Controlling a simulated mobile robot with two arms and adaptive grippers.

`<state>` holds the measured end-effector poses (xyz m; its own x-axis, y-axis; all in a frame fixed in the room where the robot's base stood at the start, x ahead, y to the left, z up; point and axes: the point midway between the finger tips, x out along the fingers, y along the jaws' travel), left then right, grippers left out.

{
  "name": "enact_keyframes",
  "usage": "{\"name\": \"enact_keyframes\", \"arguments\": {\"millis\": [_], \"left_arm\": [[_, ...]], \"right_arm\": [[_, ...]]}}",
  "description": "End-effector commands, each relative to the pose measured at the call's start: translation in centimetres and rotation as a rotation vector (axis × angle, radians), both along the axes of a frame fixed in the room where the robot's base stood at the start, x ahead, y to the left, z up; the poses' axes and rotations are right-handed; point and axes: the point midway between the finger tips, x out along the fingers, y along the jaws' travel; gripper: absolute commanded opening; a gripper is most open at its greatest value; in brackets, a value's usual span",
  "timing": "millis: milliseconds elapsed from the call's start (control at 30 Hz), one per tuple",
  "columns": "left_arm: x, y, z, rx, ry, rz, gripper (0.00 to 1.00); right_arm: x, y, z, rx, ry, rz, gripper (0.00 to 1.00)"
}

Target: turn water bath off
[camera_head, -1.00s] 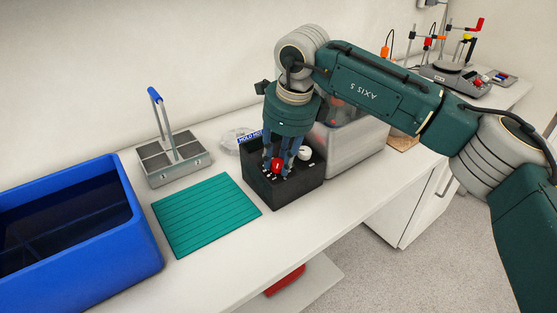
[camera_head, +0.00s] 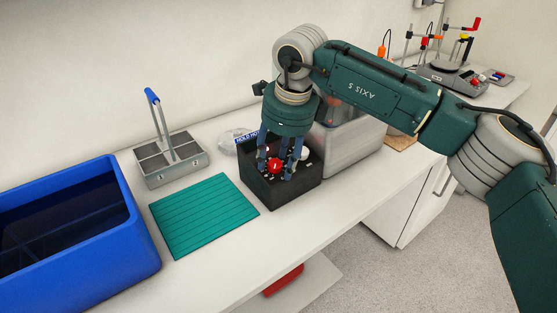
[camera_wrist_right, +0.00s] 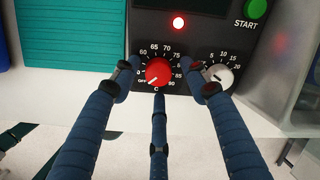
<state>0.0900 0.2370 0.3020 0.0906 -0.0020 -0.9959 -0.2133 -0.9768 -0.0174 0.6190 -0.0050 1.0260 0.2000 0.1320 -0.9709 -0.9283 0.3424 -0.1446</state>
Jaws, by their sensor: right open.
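The water bath's black control box (camera_head: 290,193) stands on the bench, with its panel also in the right wrist view (camera_wrist_right: 195,40). Its red temperature knob (camera_wrist_right: 158,71) sits in a dial marked from OFF to 90; its white mark appears to point lower left, towards OFF. The knob also shows in the head view (camera_head: 275,166). A red lamp (camera_wrist_right: 178,23) on the panel looks lit. My right gripper (camera_head: 277,170) is open, its fingers spread around the red knob, apparently without gripping it. My left gripper is out of view.
A white timer knob (camera_wrist_right: 218,76) lies close to one right finger, and a green START button (camera_wrist_right: 256,8) is above it. The metal bath tank (camera_head: 350,148) is beside the box. A teal mat (camera_head: 204,215), metal rack (camera_head: 172,158) and blue bin (camera_head: 140,245) lie left.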

Motion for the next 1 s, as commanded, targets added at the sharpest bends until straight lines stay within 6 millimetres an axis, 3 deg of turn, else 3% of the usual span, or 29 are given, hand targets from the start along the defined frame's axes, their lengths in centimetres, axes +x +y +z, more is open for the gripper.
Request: {"name": "enact_keyframes", "arguments": {"millis": [600, 1000], "left_arm": [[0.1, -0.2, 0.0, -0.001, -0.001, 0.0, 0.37], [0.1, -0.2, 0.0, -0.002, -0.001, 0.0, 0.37]], "right_arm": [[-2.1, -1.6, 10.3, 0.0, 0.0, -0.002, 0.45], [-2.4, -1.8, 11.4, 0.0, 0.002, -0.001, 0.45]]}}
